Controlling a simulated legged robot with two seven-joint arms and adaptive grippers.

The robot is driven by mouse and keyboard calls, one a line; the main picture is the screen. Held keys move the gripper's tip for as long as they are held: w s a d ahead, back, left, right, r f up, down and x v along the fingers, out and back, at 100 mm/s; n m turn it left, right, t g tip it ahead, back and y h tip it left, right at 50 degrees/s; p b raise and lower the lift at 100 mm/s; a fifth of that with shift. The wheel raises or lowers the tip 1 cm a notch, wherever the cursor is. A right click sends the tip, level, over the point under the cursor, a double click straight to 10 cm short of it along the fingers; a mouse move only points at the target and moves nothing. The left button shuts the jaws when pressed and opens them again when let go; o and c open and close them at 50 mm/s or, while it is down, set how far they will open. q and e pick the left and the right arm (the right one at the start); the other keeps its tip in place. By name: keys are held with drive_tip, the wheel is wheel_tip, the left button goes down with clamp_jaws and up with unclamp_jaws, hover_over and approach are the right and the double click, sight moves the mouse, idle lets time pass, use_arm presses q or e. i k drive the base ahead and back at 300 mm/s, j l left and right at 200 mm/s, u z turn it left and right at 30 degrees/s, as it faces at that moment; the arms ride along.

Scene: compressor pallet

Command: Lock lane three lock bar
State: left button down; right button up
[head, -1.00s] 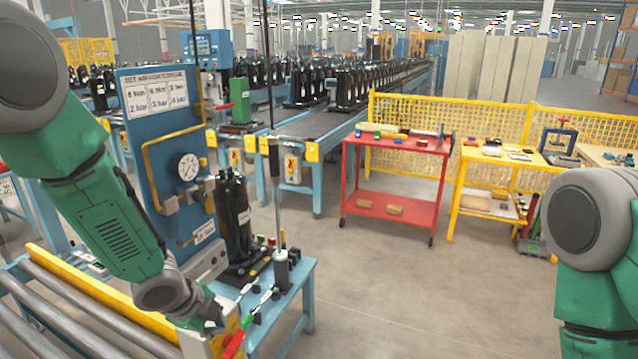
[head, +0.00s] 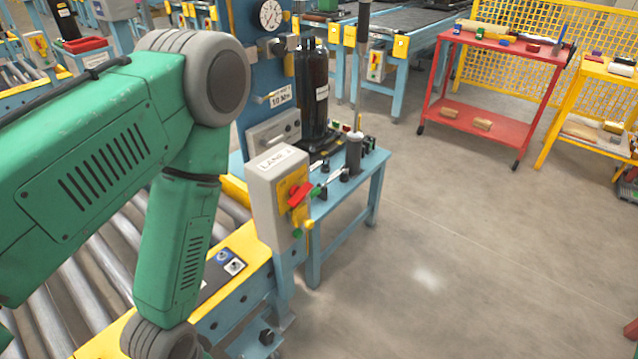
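A grey box (head: 267,208) with a "LANE" label stands at the end of the roller conveyor; the number on the label is too small to read surely. On its right face is a yellow plate (head: 285,191) with a red handle (head: 300,194), which slants up to the right. Green and yellow knobs sit below the handle. I cannot tell which part is the lock bar. My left arm comes in from the left and bends down left of the box, apart from it in the picture. Its gripper is below the picture edge. My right gripper is out of view.
A blue bench (head: 345,190) behind the box carries a black compressor (head: 313,95) and a grey upright cylinder (head: 354,152). A yellow conveyor rail (head: 240,265) holds a small control panel (head: 222,268). A red cart (head: 490,90) stands at the back right. The floor (head: 450,240) at right is clear.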

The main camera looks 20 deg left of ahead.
sight(299, 214)
drive_tip(key=u, duration=2.75)
drive_tip(key=z, duration=2.05)
drive_tip(key=i+l, duration=0.1)
drive_tip(key=l, duration=0.3)
drive_tip(key=i+l, duration=0.1)
drive_tip(key=l, duration=0.35)
drive_tip(key=i+l, duration=0.1)
drive_tip(key=l, duration=0.7)
drive_tip(key=i, duration=0.05)
